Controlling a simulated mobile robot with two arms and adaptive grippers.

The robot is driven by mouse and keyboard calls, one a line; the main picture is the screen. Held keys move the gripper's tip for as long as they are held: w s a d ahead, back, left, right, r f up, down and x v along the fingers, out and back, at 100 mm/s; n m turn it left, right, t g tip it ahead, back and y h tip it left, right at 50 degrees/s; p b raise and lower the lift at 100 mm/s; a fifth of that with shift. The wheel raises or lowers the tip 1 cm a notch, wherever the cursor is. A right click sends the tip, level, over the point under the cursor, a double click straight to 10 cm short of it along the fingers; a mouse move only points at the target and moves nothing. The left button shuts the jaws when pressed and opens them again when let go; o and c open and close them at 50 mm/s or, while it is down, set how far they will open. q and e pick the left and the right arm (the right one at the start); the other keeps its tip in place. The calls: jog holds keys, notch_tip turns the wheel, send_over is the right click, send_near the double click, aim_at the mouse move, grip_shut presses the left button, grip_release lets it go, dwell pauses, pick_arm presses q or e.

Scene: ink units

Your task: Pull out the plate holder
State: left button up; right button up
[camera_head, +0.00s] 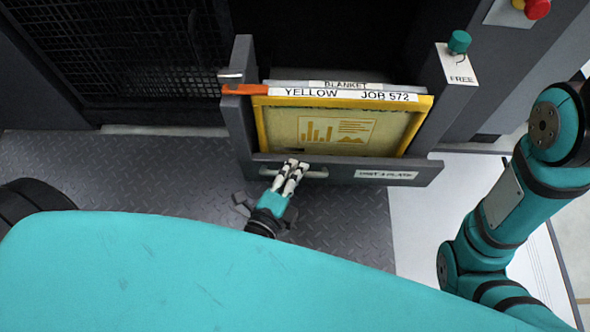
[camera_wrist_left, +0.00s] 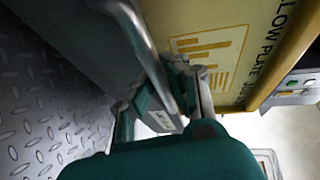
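The plate holder (camera_head: 290,166) is a dark grey drawer-like frame standing out from the machine front. It carries a yellow-framed plate (camera_head: 419,118) labelled YELLOW JOB 572, with bars and a chart on its face, also in the left wrist view (camera_wrist_left: 222,50). A metal bar handle (camera_head: 318,174) is on its front and runs close up through the left wrist view (camera_wrist_left: 150,50). My left gripper (camera_head: 290,166) is at the handle's left part, with its fingers close together around the bar. The fingertips are partly hidden in the wrist view. My right gripper is out of view.
Behind the yellow plate is a grey item labelled BLANKET (camera_head: 340,86). An orange piece (camera_head: 244,90) sits at the holder's left top. A teal knob (camera_head: 459,42) is above a FREE label at right. The patterned metal floor (camera_head: 130,170) in front is clear.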

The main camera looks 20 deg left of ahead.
pick_arm(q)
jog(key=o, duration=0.5)
jog(key=shift+c, duration=0.2)
jog(key=d+v, duration=0.1)
jog(key=v, duration=0.6)
jog(key=shift+s+a, duration=0.25)
jog(key=shift+a, duration=0.25)
